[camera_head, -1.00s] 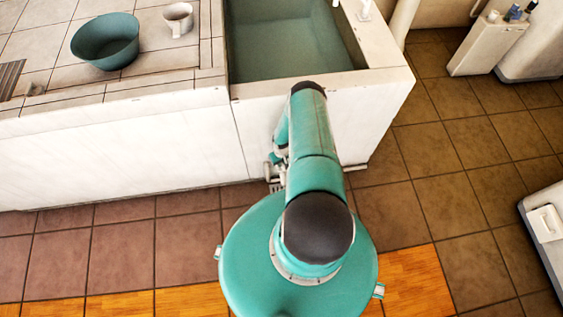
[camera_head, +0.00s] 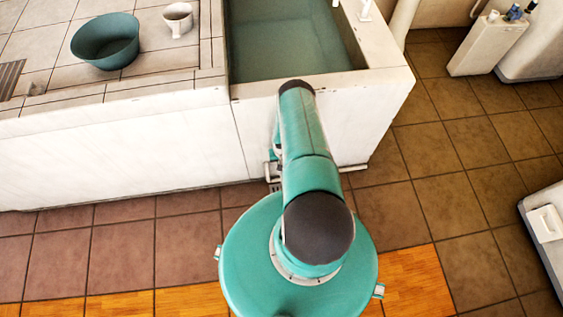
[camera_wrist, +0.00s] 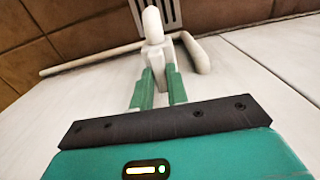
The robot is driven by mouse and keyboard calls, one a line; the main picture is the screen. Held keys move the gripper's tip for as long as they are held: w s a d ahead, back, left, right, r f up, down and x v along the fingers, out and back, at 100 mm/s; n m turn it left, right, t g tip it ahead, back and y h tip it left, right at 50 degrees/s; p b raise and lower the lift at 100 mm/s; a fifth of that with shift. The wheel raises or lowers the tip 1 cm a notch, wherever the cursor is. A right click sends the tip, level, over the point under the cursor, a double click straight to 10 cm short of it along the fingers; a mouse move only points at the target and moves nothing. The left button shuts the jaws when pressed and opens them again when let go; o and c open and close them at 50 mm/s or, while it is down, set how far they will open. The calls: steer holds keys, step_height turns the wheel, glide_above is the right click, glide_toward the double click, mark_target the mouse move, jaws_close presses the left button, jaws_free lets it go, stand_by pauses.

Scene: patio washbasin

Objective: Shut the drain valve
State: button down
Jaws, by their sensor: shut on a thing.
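The drain valve (camera_wrist: 153,28) is a pale white fitting with a rounded upright part, seen at the top middle of the wrist view by the basin's white wall. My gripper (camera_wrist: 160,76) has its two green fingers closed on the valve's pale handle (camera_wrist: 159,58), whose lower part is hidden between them. In the head view the grey valve pipework (camera_head: 270,170) shows only partly at the foot of the basin wall. My arm hides most of the gripper and valve there.
A white pipe (camera_wrist: 95,59) runs along the wall near the floor, beside a slotted floor drain (camera_wrist: 169,12). The basin (camera_head: 290,45) stands above.

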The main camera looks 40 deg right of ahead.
steer(key=c, duration=1.4)
jaws_free()
steer(key=shift+r, duration=0.1)
step_height(320, 180, up, 14)
steer(key=shift+f, duration=0.15)
